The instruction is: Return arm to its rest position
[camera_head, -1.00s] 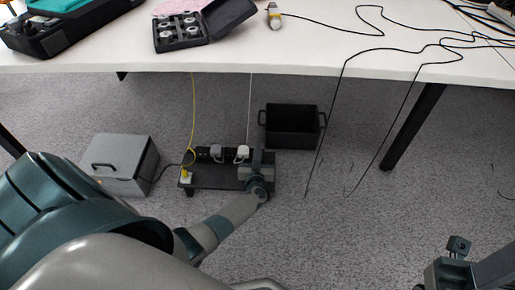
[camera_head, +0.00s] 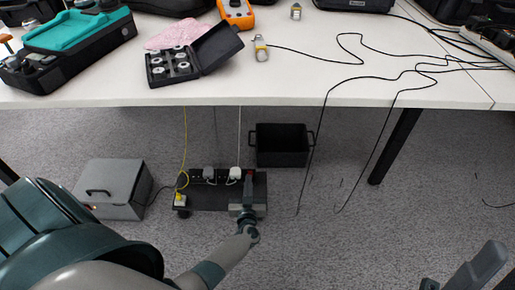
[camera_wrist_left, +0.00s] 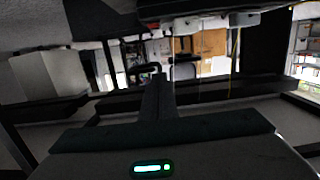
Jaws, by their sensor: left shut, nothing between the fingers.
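My left arm comes in from the lower left in the head view and reaches over the floor in front of the table. Its gripper (camera_head: 248,184) points away from me, in front of a low black stand with a power strip (camera_head: 205,198). The gripper is shut and empty. In the left wrist view the closed fingers (camera_wrist_left: 157,78) stand in the middle, with nothing held between them. Part of what looks like my right arm shows at the lower right of the head view; its gripper cannot be made out.
A white table (camera_head: 290,92) spans the top, holding an open black case (camera_head: 190,66), a teal-and-black case (camera_head: 75,40), an orange meter (camera_head: 237,14), a small sensor (camera_head: 261,49) and black cables. A grey box (camera_head: 112,188) and black bin (camera_head: 281,150) stand on the floor. The right floor is mostly clear.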

